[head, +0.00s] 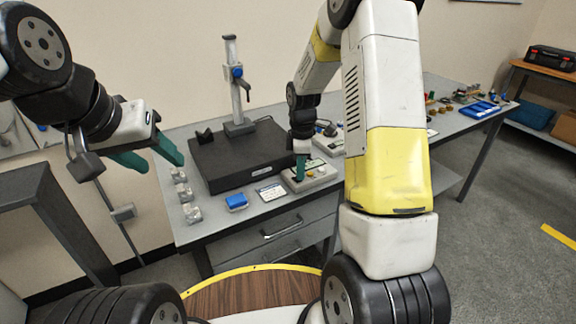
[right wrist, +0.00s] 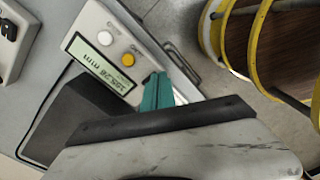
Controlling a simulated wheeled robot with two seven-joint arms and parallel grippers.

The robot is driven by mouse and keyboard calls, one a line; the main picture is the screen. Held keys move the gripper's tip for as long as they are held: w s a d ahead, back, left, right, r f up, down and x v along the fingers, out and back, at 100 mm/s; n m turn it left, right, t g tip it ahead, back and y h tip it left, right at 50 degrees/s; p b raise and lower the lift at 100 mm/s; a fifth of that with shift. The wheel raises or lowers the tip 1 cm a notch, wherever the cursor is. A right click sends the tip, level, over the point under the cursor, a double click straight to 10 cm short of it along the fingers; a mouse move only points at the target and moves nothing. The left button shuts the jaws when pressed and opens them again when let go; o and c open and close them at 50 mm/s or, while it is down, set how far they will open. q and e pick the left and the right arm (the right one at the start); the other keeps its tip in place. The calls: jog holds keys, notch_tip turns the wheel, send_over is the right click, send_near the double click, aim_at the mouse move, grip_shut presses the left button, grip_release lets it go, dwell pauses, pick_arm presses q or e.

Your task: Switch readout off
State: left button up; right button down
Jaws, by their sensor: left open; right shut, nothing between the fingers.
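The readout (head: 318,178) is a light grey box near the front edge of the table. In the right wrist view the readout (right wrist: 88,27) shows a lit display (right wrist: 101,64) with digits and "mm", a white button (right wrist: 105,38) and an orange button (right wrist: 128,59). My right gripper (head: 301,172) is shut and empty, pointing down over the readout. In the right wrist view its teal fingertips (right wrist: 156,80) are just beside the orange button; I cannot tell whether they touch the box. My left gripper (head: 155,155) is open and empty, in the air left of the table.
A black plate (head: 240,158) with an upright stand (head: 233,75) lies left of the readout. A blue block (head: 236,202), a white card (head: 270,192) and several small metal blocks (head: 187,194) are near the front. Another grey box (head: 330,146) stands behind. Drawers (head: 282,228) are below.

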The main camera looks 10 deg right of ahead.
jog(key=shift+f, duration=0.8)
jog(key=shift+r, duration=0.1)
notch_tip(320, 180, up, 7)
dwell(1.0)
